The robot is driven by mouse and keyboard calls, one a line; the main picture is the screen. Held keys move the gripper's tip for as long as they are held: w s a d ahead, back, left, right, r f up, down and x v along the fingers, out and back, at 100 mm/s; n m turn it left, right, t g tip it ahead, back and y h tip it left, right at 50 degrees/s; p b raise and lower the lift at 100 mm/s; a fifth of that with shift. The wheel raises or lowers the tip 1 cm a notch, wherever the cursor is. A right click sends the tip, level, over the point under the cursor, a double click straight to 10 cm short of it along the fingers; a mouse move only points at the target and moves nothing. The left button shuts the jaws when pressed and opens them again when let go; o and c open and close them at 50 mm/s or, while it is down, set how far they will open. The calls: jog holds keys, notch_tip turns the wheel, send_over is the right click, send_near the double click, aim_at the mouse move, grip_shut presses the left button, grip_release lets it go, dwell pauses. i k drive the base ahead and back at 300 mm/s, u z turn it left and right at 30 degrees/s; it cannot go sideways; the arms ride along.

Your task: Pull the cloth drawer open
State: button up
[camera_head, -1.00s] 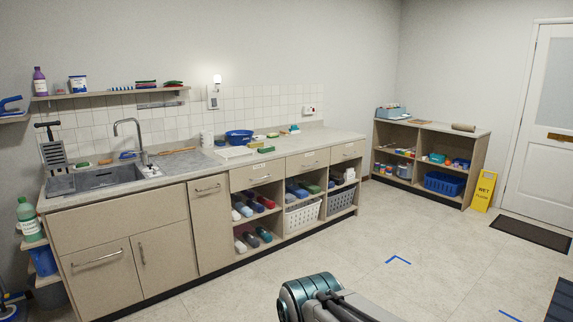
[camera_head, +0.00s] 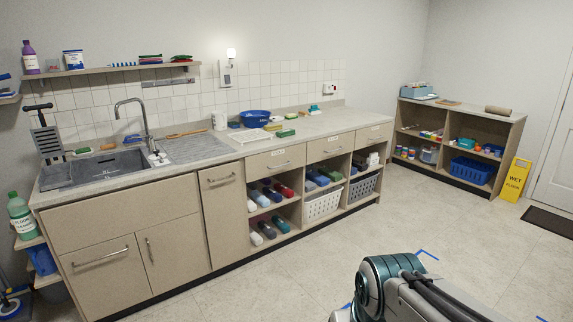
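Three closed drawers sit in a row under the counter: a left one (camera_head: 276,162), a middle one (camera_head: 331,147) and a right one (camera_head: 375,135). The labels are too small to read, so I cannot tell which is the cloth drawer. Rolled cloths in several colours (camera_head: 271,193) lie in the open shelves below the left drawer. My arm shows at the bottom right, well away from the drawers. My gripper is out of view.
A sink (camera_head: 110,167) and a tall cabinet door (camera_head: 222,208) are left of the drawers. White (camera_head: 322,204) and grey (camera_head: 363,187) baskets stand below the other drawers. The floor (camera_head: 310,260) before them is clear. A yellow wet-floor sign (camera_head: 515,180) stands at right.

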aim_at(318, 149)
jog(key=z, duration=0.55)
jog(key=i, duration=3.95)
jog(key=u, duration=0.6)
jog(key=i, duration=0.75)
jog(key=u, duration=0.3)
